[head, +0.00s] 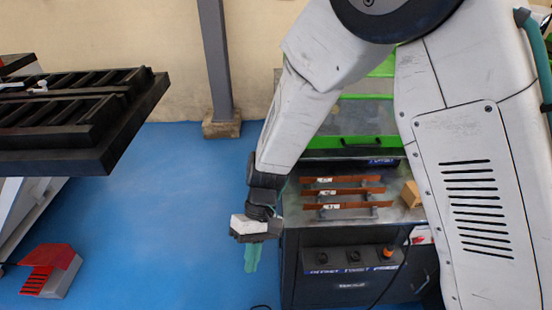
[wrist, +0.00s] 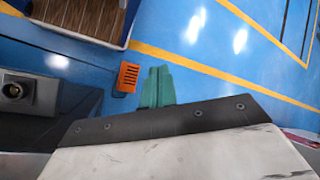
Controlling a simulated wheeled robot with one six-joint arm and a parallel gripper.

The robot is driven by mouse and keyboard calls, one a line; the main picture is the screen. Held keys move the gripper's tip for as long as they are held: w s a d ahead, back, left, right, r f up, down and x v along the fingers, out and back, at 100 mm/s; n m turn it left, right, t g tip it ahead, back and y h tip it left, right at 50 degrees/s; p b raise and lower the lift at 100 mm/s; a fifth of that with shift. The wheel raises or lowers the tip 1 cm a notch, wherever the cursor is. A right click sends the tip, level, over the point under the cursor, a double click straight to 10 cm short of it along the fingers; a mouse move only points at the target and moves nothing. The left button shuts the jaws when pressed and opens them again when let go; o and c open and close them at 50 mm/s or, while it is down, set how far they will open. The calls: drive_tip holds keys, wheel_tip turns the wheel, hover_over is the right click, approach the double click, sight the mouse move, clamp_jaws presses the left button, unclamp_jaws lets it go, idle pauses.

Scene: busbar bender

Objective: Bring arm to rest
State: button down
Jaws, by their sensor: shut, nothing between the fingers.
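My gripper (head: 251,258) hangs below my bent arm in the head view, left of the front of a dark machine (head: 345,290). Its teal fingers point down over the blue floor. In the wrist view the teal fingers of my gripper (wrist: 157,86) lie together, with nothing held between them. The arm comes down from the top of the head view and hides part of the machine's left side.
Several copper bars (head: 345,192) lie on the machine's top. A black slatted table (head: 70,140) stands at left, above a red pedal (head: 45,272). A grey post (head: 215,60) stands behind. Blue floor (head: 170,220) is clear between. The wrist view shows a wooden pallet (wrist: 82,14).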

drive_tip(key=s+d+r+m+t, duration=0.2)
drive_tip(key=d+r+t, duration=0.1)
drive_tip(key=d+r, duration=0.6)
drive_tip(key=s+d+r+m+t+h, duration=0.1)
drive_tip(key=s+d+r+m+t, duration=0.1)
drive_tip(key=d+r, duration=0.7)
drive_tip(key=s+d+r+m+t+h, duration=0.1)
drive_tip(key=s+d+r+m+t, duration=0.2)
drive_tip(key=d+r, duration=0.6)
drive_tip(key=d, duration=0.5)
drive_tip(key=shift+s+r+t, duration=0.2)
drive_tip(key=shift+s+t, duration=0.1)
drive_tip(key=shift+s, duration=0.1)
